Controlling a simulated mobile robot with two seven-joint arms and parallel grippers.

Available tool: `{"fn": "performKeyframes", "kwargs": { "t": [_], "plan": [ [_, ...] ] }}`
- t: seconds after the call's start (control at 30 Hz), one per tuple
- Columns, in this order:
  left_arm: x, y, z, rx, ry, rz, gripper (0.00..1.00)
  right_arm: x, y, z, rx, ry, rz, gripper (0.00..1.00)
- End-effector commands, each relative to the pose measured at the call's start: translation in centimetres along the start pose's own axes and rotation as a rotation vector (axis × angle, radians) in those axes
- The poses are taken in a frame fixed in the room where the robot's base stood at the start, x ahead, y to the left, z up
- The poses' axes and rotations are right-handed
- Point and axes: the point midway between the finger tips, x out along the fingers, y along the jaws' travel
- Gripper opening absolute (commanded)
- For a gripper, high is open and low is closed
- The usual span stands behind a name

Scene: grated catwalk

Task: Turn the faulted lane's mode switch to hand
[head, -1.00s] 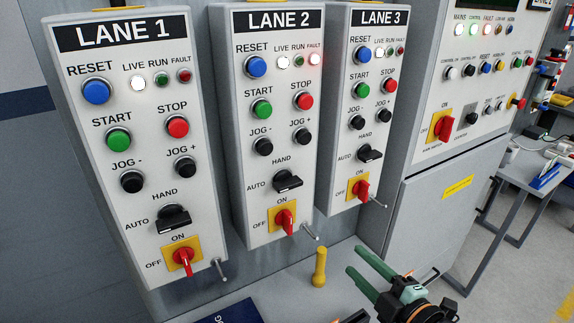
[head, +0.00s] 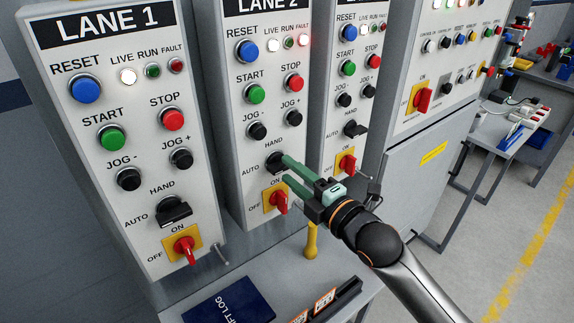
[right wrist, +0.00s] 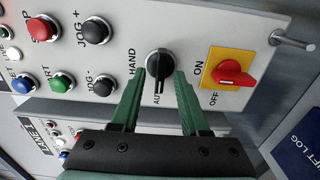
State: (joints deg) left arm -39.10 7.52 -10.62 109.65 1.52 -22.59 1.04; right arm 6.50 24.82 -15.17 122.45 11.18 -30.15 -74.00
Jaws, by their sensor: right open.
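The LANE 2 panel (head: 235,100) has its red FAULT light (head: 304,40) lit; on LANE 1 that light looks dark. The LANE 2 mode switch (head: 271,162) is a black knob, partly hidden by my fingers in the head view. In the right wrist view the black knob (right wrist: 159,64) shows plainly, its bar lined up with the AUTO label. My right gripper (head: 285,168) is open, its green fingertips at the knob, one on each side in the right wrist view (right wrist: 160,80). I cannot tell whether they touch it. My left gripper is out of view.
Just below the mode switch is a red ON/OFF handle (head: 279,200) on a yellow plate. A yellow peg-like handle (head: 311,240) stands below the panels. A dark blue log book (head: 230,303) lies on the ledge. LANE 1 (head: 110,100) and LANE 3 (head: 345,100) panels flank it.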

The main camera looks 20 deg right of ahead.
Motion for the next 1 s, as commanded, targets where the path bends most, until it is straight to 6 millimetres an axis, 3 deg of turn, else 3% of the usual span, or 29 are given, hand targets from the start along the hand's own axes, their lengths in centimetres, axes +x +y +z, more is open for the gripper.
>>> {"fn": "performKeyframes", "kwargs": {
  "t": [0.2, 0.53, 0.9, 1.0],
  "plan": [
    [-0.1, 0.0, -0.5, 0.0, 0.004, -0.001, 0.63, 1.8, 0.0, 0.0, 0.001, 0.0, -0.001, 0.45],
    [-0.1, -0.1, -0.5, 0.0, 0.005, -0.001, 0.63, 1.9, -0.1, 0.0, 0.001, 0.0, -0.001, 0.44],
    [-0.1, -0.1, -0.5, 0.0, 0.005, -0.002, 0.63, 1.9, -0.1, 0.0, 0.0, 0.0, -0.001, 0.02],
    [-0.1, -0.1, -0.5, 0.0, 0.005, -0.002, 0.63, 1.9, -0.1, 0.0, 0.001, 0.0, -0.001, 0.0]
  ]
}}
